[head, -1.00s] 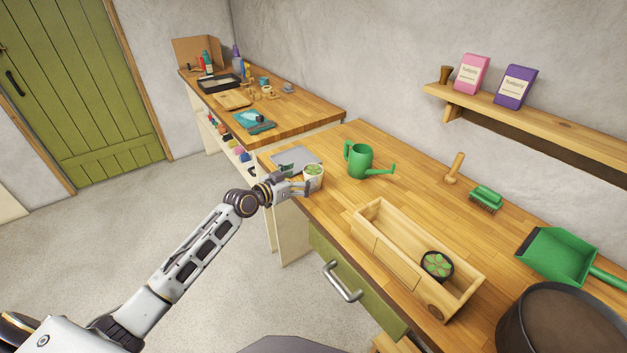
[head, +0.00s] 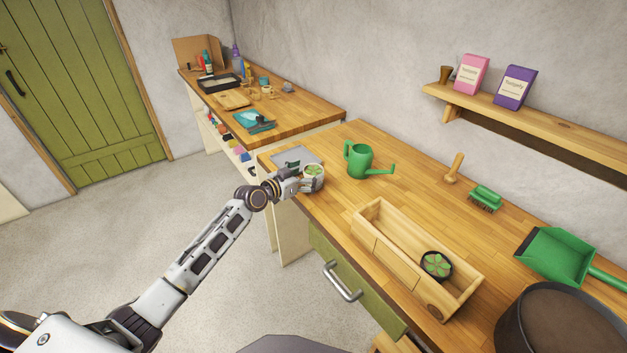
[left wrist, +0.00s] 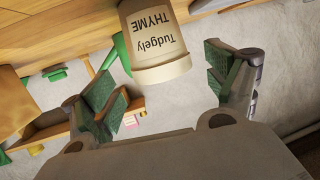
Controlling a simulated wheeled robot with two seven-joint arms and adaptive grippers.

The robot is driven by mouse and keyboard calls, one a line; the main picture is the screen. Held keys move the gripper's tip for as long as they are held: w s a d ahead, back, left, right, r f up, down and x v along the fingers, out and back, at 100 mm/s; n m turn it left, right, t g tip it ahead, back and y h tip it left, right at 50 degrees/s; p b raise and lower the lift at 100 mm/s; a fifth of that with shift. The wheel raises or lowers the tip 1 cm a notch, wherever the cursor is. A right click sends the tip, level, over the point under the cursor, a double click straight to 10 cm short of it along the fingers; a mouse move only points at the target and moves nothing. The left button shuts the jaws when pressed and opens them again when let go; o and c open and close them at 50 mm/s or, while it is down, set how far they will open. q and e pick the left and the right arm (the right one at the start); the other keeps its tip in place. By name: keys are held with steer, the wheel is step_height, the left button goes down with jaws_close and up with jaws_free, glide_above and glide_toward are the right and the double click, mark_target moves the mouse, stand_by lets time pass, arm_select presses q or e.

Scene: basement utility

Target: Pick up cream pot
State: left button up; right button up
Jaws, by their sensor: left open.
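The cream pot (head: 313,180) stands on the near-left part of the wooden bench with a green plant in it. My left gripper (head: 298,186) is at the pot's left side in the head view. In the left wrist view my left gripper (left wrist: 168,85) is open, its green-padded fingers spread wide to either side of the pot, with a gap on both sides. My right gripper is not in view.
A green watering can (head: 360,161) stands right of the pot. A grey tray (head: 290,157) lies behind it. A wooden planter box (head: 388,250) holding a dark pot (head: 436,265) is further right. A second bench (head: 310,112) stands beyond.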

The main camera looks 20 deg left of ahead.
mark_target(312, 171)
arm_select(q)
steer(key=shift+x, duration=1.15)
steer(key=shift+w+d+f, duration=0.15)
steer(key=shift+w+d, duration=0.05)
steer(key=shift+w, duration=0.4)
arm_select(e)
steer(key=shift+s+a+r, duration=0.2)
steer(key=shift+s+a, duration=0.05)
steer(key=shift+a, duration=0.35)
arm_select(q)
steer(key=c, duration=1.3)
steer(key=shift+c, duration=0.2)
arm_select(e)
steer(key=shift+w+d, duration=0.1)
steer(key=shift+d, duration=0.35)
